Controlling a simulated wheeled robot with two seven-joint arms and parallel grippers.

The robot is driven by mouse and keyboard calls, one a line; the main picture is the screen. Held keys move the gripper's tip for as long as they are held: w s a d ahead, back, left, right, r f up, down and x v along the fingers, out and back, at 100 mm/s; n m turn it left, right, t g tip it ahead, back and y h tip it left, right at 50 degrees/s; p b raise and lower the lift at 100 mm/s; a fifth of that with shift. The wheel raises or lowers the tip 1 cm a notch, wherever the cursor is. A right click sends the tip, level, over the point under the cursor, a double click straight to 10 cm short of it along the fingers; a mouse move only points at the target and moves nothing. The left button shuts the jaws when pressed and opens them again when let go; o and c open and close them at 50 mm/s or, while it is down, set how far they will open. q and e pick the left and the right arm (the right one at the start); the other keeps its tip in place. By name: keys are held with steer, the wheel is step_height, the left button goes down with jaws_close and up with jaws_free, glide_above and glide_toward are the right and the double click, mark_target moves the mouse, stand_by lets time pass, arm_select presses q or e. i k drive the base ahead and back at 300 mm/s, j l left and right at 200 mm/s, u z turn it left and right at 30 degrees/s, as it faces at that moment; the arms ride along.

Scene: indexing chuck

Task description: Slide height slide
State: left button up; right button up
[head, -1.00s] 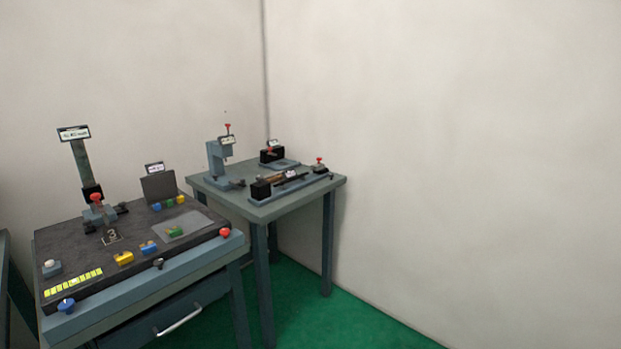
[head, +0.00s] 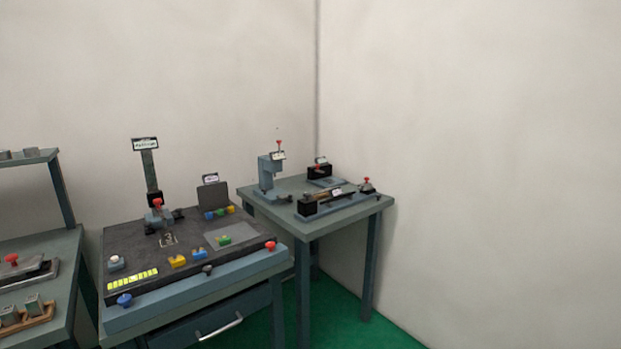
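A height slide stands at the back left of the dark board on the near table: an upright grey column (head: 150,170) with a small sign (head: 146,144) on top. A black carriage (head: 154,199) sits low on the column, with a red knob (head: 157,203) at its front. A grey block (head: 159,217) is at the column's foot, and a plate marked "3" (head: 168,240) lies in front of it. The sign's text is too small to read. Neither of my grippers shows in the head view.
The dark board (head: 135,240) also carries yellow, green and blue blocks, a yellow-green strip (head: 132,280), a blue knob (head: 124,299) and a red knob (head: 270,245). A drawer handle (head: 221,327) is below. A farther table (head: 350,217) holds several fixtures. A shelved bench (head: 62,245) is at left.

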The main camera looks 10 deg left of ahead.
mark_target(160, 210)
steer(key=u, duration=1.4)
steer(key=i+j, duration=0.25)
